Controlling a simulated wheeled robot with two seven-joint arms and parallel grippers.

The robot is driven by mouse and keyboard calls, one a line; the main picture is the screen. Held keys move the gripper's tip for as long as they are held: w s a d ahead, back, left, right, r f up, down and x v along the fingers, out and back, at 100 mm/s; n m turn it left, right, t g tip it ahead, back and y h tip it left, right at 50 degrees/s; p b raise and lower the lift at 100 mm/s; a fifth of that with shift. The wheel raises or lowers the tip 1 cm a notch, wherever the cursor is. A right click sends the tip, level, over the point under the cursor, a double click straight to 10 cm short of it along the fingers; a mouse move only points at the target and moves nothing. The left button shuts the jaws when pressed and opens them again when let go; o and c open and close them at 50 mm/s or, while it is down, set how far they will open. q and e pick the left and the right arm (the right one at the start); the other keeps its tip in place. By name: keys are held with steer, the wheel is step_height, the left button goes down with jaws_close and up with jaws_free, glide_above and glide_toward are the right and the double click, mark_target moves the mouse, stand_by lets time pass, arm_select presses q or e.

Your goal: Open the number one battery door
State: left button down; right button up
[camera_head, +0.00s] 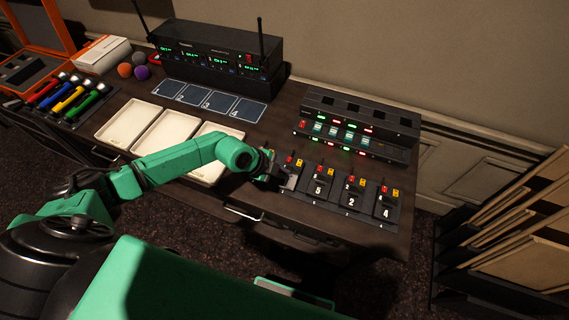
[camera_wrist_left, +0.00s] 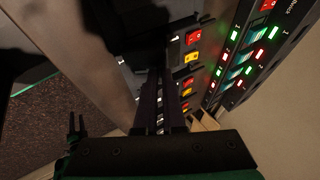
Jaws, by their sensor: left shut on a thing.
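Several dark packs stand in a row on a black rack at the right of the desk, each with a red and a yellow piece on top. Three show the numbers 5 (camera_head: 318,189), 2 (camera_head: 352,201) and 4 (camera_head: 386,213). The leftmost pack (camera_head: 291,179) is partly covered by my left gripper (camera_head: 274,172), and I cannot read its number. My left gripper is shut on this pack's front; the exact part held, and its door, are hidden. In the left wrist view its dark fingers (camera_wrist_left: 161,105) lie beside the red and yellow pieces. My right gripper is not identifiable.
A charger unit (camera_head: 355,128) with red and green lights stands behind the packs. Cream trays (camera_head: 163,133), a blue numbered mat (camera_head: 208,101) and a receiver with antennas (camera_head: 216,50) are on the left. The desk's front edge is close below the gripper.

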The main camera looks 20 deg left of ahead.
arm_select(q)
steer(key=shift+s+r+t+p, duration=0.2)
steer(key=shift+s+t+p, duration=0.5)
steer(key=shift+t, duration=0.1)
steer(key=shift+s+f+t, duration=0.1)
steer(key=shift+s+t, duration=0.15)
steer(key=shift+t, duration=0.25)
steer(key=shift+s+f+m+t, duration=0.2)
steer(key=shift+m+t, duration=0.1)
steer(key=shift+t, duration=0.1)
steer(key=shift+s+a+f+t+h+b, duration=0.1)
steer(key=shift+s+f+t+h+b, duration=0.05)
steer(key=shift+s+t+h+b, duration=0.2)
steer(key=s+t+b, duration=0.1)
steer(key=t+b, duration=0.1)
steer(key=b, duration=0.3)
steer(key=s+f+m+t+h+b, duration=0.1)
steer(key=t+b, duration=0.1)
steer(key=b, duration=0.4)
steer(key=s+f+m+t+b, duration=0.1)
steer(key=t+b, duration=0.1)
steer(key=b, duration=0.3)
steer(key=shift+h, duration=0.35)
steer(key=shift+r+m+t+b, duration=0.25)
steer(key=shift+m+t+b, duration=0.1)
steer(key=shift+b, duration=0.5)
arm_select(e)
step_height(320, 180, down, 16)
